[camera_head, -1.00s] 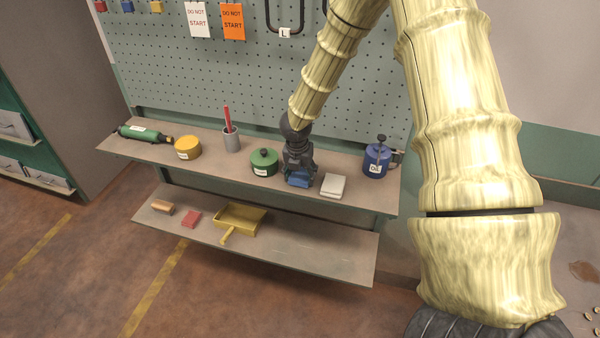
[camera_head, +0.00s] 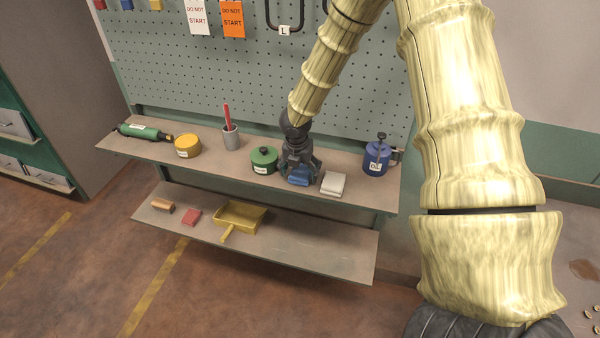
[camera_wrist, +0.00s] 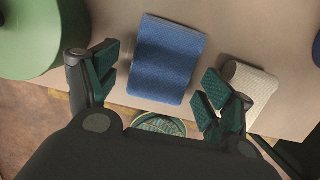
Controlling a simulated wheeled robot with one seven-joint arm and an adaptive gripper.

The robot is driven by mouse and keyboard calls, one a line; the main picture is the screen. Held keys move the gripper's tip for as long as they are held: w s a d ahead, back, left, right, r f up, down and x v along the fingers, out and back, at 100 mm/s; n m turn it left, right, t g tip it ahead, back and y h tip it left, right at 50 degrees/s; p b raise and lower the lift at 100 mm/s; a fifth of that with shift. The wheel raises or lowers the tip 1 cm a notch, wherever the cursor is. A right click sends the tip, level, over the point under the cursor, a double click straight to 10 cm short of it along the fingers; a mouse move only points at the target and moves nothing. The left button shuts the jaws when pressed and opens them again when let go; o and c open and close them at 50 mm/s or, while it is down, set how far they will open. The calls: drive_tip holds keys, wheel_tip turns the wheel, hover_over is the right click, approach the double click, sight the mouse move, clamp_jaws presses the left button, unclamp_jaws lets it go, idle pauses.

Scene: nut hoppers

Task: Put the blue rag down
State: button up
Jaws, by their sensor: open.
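The blue rag (camera_head: 299,177) lies flat on the upper shelf (camera_head: 215,168), between the green tin (camera_head: 263,160) and the folded pale cloth (camera_head: 333,183). In the wrist view the blue rag (camera_wrist: 167,58) is a neat rectangle with my fingers on either side, apart from it. My gripper (camera_wrist: 157,91) is open and empty, pointing down at the rag. In the head view my gripper (camera_head: 300,173) is low over the shelf and hides part of the rag's back edge.
The green tin (camera_wrist: 38,35) is close to my left finger and the pale cloth (camera_wrist: 248,88) lies by my right finger. A blue oil can (camera_head: 376,160) stands to the right. The lower shelf (camera_head: 310,248) holds a yellow dustpan (camera_head: 241,216). A pegboard (camera_head: 200,80) rises behind.

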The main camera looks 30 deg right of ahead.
sight(298, 177)
drive_tip(key=b+v, duration=0.2)
drive_tip(key=v, duration=0.8)
drive_tip(key=s+a+f+m+g+y, duration=0.1)
drive_tip(key=s+a+f+m+y, duration=0.1)
drive_tip(key=s+a+f+m, duration=0.75)
drive_tip(key=s+a+f+m+g+y, duration=0.15)
drive_tip(key=s+a+f+m, duration=0.25)
drive_tip(key=s+a+f, duration=0.65)
drive_tip(key=s+d+f+m+h, duration=0.1)
drive_tip(key=s+d+f+m, duration=0.1)
drive_tip(key=s+f+m, duration=1.1)
drive_tip(key=shift+s+t+h, duration=0.35)
drive_tip(key=shift+s+t, duration=0.1)
drive_tip(key=shift+s, duration=1.65)
drive_tip(key=shift+d, duration=0.15)
